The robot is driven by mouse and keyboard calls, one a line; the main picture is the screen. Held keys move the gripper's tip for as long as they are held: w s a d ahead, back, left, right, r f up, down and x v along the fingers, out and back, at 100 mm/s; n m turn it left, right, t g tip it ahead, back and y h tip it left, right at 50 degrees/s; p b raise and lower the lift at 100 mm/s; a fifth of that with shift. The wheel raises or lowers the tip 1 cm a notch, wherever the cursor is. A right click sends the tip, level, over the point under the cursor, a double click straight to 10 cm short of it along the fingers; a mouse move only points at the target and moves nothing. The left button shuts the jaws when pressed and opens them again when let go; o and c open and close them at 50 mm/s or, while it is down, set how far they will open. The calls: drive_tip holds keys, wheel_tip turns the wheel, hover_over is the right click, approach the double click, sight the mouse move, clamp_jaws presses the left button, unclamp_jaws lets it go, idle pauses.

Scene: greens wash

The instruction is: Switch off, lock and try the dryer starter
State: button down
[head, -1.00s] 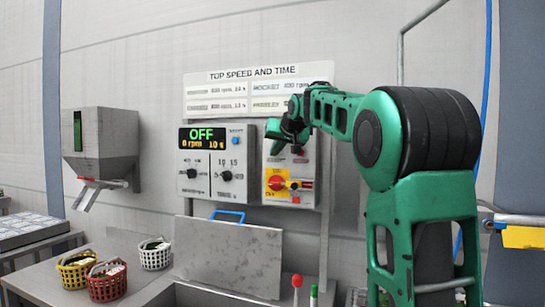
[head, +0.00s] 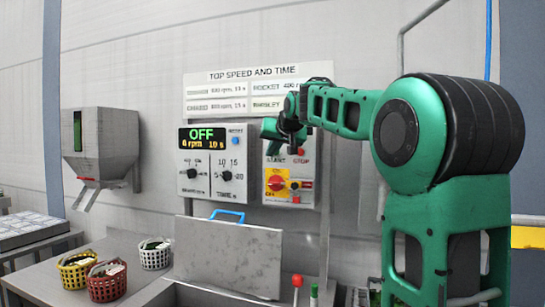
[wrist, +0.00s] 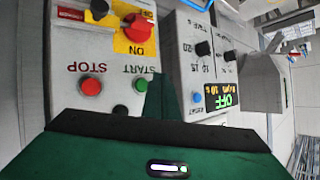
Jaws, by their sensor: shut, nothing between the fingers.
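The dryer starter is a grey box (head: 311,199) on the panel. Its yellow plate carries a red rotary switch (head: 277,183), which also shows in the wrist view (wrist: 136,27) by the word ON. I cannot tell exactly where its handle points. In the wrist view the red STOP button (wrist: 91,87) and the green START button (wrist: 141,84) are clear. A black knob (wrist: 100,8) and a red label (wrist: 70,13) sit beside the switch. My gripper (head: 268,133) is shut and empty, in front of the starter's upper part, above the switch. I cannot tell whether it touches anything.
The control box (head: 187,183) left of the starter displays OFF and 0 rpm. Below are a grey lid (head: 228,258) with a blue handle and several baskets, one of them red (head: 107,283). A grey dispenser (head: 100,150) hangs at left. A red-topped stick (head: 297,281) stands in front.

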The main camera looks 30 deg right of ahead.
drive_tip(key=shift+s+a, duration=0.85)
drive_tip(key=shift+a, duration=0.25)
drive_tip(key=s+f+g+y, duration=0.1)
drive_tip(key=s+f+g, duration=0.5)
drive_tip(key=s+f, duration=1.55)
drive_tip(key=s+a+f+g+y, duration=0.1)
drive_tip(key=s+a+f+g, duration=0.2)
drive_tip(key=s+f, duration=0.6)
drive_tip(key=s+a+f+g+y, duration=0.1)
drive_tip(key=s+a+f+g, duration=0.2)
drive_tip(key=s+f, duration=0.6)
drive_tip(key=s+a, duration=0.1)
drive_tip(key=s, duration=0.4)
drive_tip(key=shift+f+m, duration=0.35)
drive_tip(key=shift+m, duration=0.05)
